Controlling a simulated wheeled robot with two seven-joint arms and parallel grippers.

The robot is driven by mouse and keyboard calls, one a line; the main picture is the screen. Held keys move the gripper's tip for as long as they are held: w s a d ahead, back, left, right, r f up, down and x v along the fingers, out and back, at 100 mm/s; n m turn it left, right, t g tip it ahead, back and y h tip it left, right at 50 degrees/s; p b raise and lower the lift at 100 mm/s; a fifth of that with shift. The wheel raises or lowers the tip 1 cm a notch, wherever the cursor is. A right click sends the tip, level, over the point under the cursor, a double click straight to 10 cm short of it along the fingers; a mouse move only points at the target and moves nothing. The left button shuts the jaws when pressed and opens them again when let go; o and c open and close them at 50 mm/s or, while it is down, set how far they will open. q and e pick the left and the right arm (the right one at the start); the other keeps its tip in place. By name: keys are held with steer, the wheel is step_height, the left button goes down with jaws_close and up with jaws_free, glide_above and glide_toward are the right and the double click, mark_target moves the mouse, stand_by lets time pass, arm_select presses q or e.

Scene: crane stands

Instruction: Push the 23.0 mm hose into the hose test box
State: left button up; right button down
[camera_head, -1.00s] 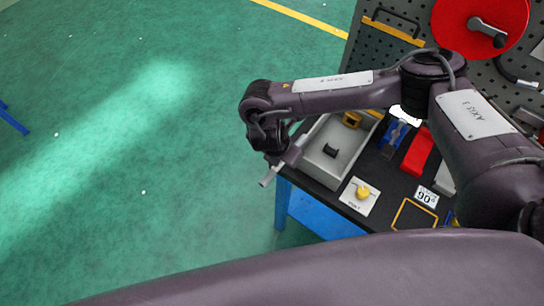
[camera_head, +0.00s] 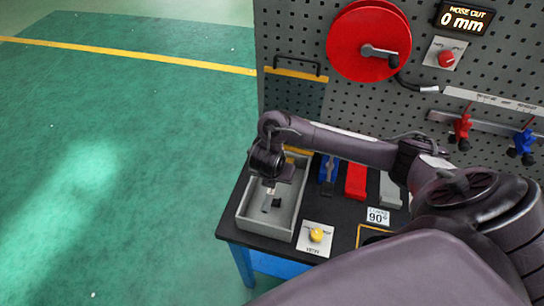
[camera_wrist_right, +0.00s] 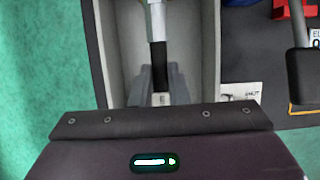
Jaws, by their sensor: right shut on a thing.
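My right gripper (camera_head: 271,184) hangs over the grey open tray (camera_head: 290,222) at the table's left end. In the right wrist view its fingers (camera_wrist_right: 160,85) are shut on a thin piece (camera_wrist_right: 156,18), pale grey beyond the fingertips with a black part nearer them. I cannot tell whether this piece is the 23.0 mm hose. A small black thing (camera_head: 277,202) shows just below the gripper; whether it is held or lies in the tray is unclear. I cannot single out the hose test box. My left gripper is not in view.
Behind the table stands a pegboard (camera_head: 300,40) with a red reel (camera_head: 369,42), a display reading 0 mm (camera_head: 466,17) and a red knob (camera_head: 446,58). Blue (camera_head: 329,174) and red (camera_head: 355,181) blocks stand right of the tray. A yellow knob (camera_head: 316,235) sits in front.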

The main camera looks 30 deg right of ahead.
steer(key=shift+a+r, duration=0.1)
steer(key=shift+w, duration=0.1)
step_height(320, 180, down, 9)
steer(key=b, duration=0.7)
steer(key=shift+r, duration=0.2)
steer(key=shift+w+d, duration=0.1)
steer(key=shift+d, duration=0.15)
stand_by(0.4)
steer(key=shift+w+d+b, duration=0.75)
steer(key=shift+w+d, duration=0.15)
steer(key=shift+d, duration=0.1)
steer(key=shift+w+d, duration=0.15)
steer(key=shift+d, duration=0.05)
stand_by(0.3)
steer(key=shift+w+d+b, duration=0.4)
steer(key=shift+d+b, duration=0.05)
steer(key=shift+d, duration=0.05)
